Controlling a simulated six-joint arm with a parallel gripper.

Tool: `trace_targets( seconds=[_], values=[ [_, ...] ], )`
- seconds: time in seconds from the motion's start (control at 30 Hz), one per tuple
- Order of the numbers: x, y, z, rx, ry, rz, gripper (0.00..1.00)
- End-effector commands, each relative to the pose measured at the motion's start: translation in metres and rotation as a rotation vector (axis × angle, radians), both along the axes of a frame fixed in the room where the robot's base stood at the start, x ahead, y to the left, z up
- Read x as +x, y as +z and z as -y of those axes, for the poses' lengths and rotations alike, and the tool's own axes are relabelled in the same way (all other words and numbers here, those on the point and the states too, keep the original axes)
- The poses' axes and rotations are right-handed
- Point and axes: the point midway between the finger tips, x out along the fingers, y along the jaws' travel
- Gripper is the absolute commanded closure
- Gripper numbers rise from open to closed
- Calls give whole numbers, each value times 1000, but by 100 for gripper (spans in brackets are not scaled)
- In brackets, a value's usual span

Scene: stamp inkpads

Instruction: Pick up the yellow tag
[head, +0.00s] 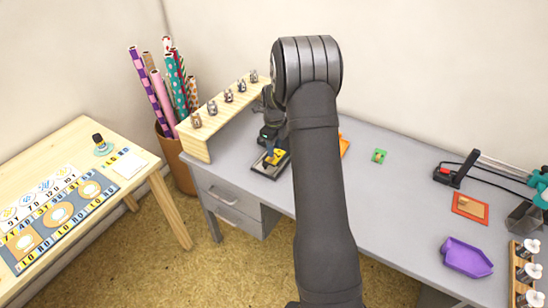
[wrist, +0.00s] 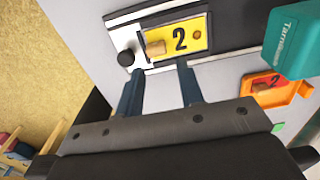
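The yellow tag (wrist: 207,32), marked with a black 2, lies in a dark-framed holder (wrist: 228,16) at the top of the wrist view. A small tan peg (wrist: 155,48) and a brown round spot show on its face. In the head view the tag (head: 275,157) is a small yellow patch at the desk's left end, partly covered by my arm. My gripper (wrist: 159,68) is open, its two dark fingers apart and nothing seen between them. In the wrist picture the fingertips appear just below the tag's near edge; I cannot tell their height above it.
An orange tray (wrist: 292,87) and a teal object (wrist: 292,40) are to the right. A green piece (head: 379,156) and purple tray (head: 467,258) lie farther right, with clear desk between.

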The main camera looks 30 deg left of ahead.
Motion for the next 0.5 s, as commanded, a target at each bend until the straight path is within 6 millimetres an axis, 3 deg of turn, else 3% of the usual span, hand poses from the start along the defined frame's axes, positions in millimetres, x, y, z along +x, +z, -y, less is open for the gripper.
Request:
trace_targets(
  seconds=[0.23, 0.5],
  values=[
    [-3, -37, -4, -2, 1, -2, 65],
    [-2, -43, -5, 0, 0, 0, 65]
  ],
)
